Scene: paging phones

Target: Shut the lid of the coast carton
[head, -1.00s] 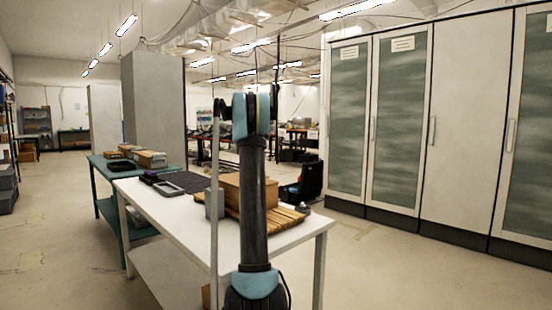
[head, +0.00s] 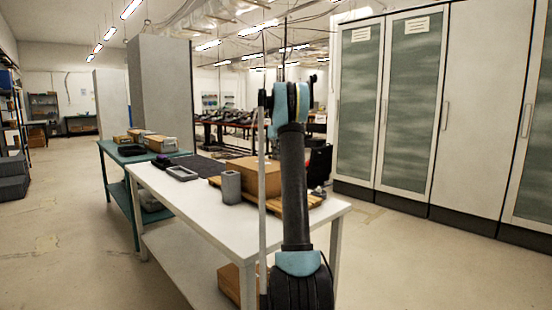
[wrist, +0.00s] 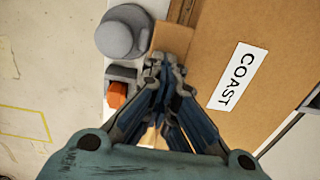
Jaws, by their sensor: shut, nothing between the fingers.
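The coast carton is a brown box (head: 250,172) on a slatted wooden pallet (head: 273,203) on the white table, partly hidden by my arm in the head view. In the wrist view its brown face (wrist: 205,88) carries a white COAST label (wrist: 237,76). My gripper (wrist: 165,66) is shut and empty, its fingertips by a small brown piece (wrist: 172,38) at the carton's left side. I cannot tell whether they touch it or whether that piece is the lid. How far the lid stands open is not clear. In the head view the fingers are hidden.
A grey cylinder (head: 231,187) stands left of the carton, and an orange item (wrist: 117,94) lies near my fingers. A grey frame-like tray (head: 183,173) and a dark mat lie farther along the white table (head: 190,205). Tall cabinets line the right; open floor lies left.

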